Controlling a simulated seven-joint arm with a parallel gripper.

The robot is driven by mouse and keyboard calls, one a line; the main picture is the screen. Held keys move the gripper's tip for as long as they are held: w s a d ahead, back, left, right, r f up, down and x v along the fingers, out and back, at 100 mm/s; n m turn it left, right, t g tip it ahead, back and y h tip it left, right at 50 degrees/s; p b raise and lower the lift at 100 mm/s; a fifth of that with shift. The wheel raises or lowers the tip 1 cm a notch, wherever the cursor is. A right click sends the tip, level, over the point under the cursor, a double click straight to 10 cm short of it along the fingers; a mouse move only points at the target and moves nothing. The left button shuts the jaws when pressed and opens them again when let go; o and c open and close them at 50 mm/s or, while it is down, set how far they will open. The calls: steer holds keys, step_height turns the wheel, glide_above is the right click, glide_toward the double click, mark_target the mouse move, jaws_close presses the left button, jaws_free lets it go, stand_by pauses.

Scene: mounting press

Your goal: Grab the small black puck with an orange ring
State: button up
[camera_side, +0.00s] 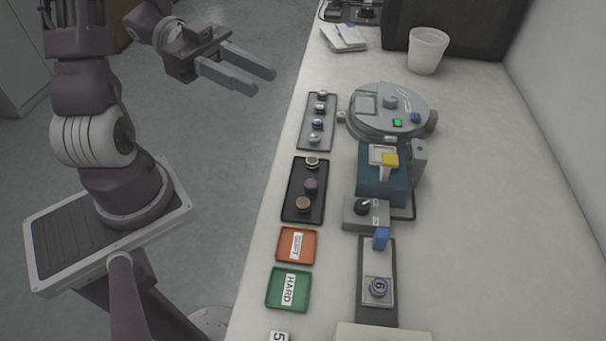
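A black tray (288,207) on the bench holds three small round pucks. The nearest puck (303,205) has an orange-brown top. The middle puck (311,185) looks purple, and the far puck (312,162) is dark with a pale ring. The nearest one best fits an orange ring on black, but the ring is too small to make out clearly. My gripper (262,82) is in the air at the upper left, off the bench edge and well apart from the tray. Its two fingers are spread with an empty gap between them.
A grey tray (304,138) with several pucks lies behind the black one. Orange (284,246) and green (273,290) trays lie in front. A round grey machine (390,101), a blue press (381,189) and a fixture (377,257) stand to the right. A white cup (427,50) is farther back.

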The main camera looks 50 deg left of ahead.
glide_toward(297, 200)
steer(key=shift+w+d+r, duration=0.15)
steer(key=shift+w+d, duration=0.05)
steer(key=shift+d, duration=0.3)
steer(key=shift+w+d+r, duration=0.15)
steer(key=shift+w+d, duration=0.05)
steer(key=shift+d, duration=0.35)
steer(key=x, duration=0.3)
steer(key=f+x, duration=0.1)
steer(key=x, duration=0.3)
steer(key=shift+a+f, duration=0.1)
jaws_close()
